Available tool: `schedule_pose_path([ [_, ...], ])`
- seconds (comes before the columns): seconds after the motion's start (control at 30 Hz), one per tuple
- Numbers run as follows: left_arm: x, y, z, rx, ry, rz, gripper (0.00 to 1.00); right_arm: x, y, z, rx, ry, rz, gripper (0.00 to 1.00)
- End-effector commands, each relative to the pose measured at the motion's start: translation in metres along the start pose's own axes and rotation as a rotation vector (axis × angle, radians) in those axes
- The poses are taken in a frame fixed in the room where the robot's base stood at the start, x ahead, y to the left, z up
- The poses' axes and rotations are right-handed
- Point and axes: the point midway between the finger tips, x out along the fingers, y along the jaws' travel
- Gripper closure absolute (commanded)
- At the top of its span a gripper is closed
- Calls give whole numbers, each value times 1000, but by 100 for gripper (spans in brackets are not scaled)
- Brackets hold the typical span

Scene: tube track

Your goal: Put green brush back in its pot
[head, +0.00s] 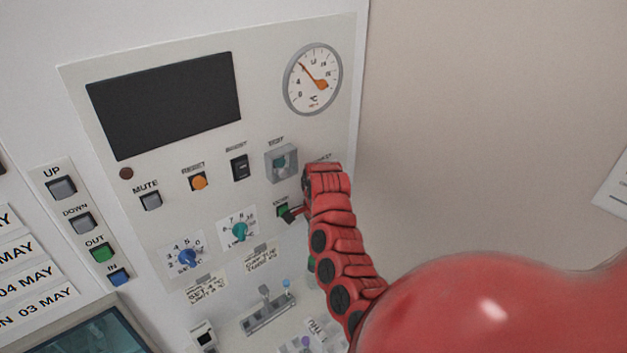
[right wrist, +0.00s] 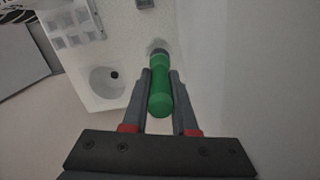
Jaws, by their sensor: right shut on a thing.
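The green brush (right wrist: 160,95) is between the fingers of my right gripper (right wrist: 160,76) in the right wrist view. The gripper is shut on it. Its rounded green end faces the camera, and its dark far end points away, close to a pale surface. A white block with a round recess (right wrist: 104,84) lies left of the brush, apart from it; I cannot tell whether this is the pot. My left gripper is not in view.
A control panel (head: 222,100) with a dark screen, a dial gauge (head: 312,79), buttons and knobs stands in front of my arm. Below it is a ledge with small fittings (head: 267,315). A plain wall is at the right. A slotted white rack (right wrist: 75,22) shows in the wrist view.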

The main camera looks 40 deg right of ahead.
Motion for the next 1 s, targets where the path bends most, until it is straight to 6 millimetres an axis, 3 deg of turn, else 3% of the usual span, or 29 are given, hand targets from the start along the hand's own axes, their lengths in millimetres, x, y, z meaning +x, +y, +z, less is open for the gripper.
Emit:
schedule_pose_path([
  [0.2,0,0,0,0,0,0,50,11,0,0,-2,-1,0,100],
  [1.0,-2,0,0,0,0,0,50,16,1,-1,-1,1,0,100],
])
